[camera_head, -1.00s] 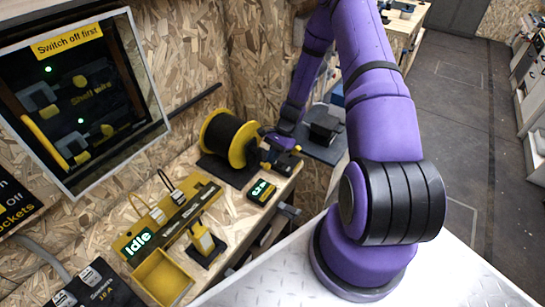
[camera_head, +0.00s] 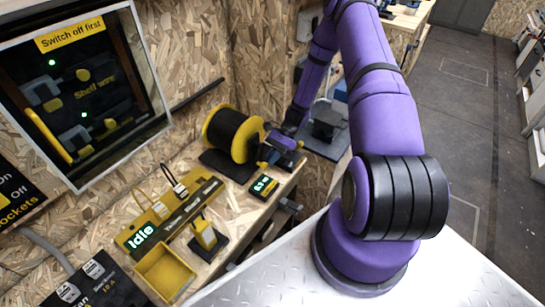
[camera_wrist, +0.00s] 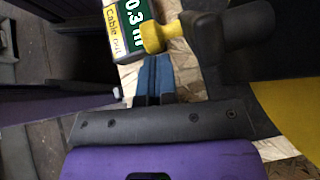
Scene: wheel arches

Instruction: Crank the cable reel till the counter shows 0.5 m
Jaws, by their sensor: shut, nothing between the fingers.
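The cable reel (camera_head: 232,133), a black drum with yellow flanges, stands on a dark base on the bench. Its counter (camera_head: 263,187) sits in front of it; in the wrist view the "Cable out" display (camera_wrist: 133,18) reads 0.3 m. The yellow crank knob (camera_wrist: 155,38) is in the wrist view, on a dark crank part (camera_wrist: 228,30). My gripper (camera_wrist: 154,62) is shut and empty, its blue fingers close below the knob; I cannot tell whether they touch it. In the head view my gripper (camera_head: 270,158) is at the reel's right side, partly hiding the crank.
A yellow tray (camera_head: 166,272), an "Idle" panel (camera_head: 142,237) and a small yellow-and-black stand (camera_head: 206,237) are on the bench to the left. A framed "Switch off first" cabinet (camera_head: 85,95) hangs on the wall. A dark box (camera_head: 327,122) lies beyond my wrist.

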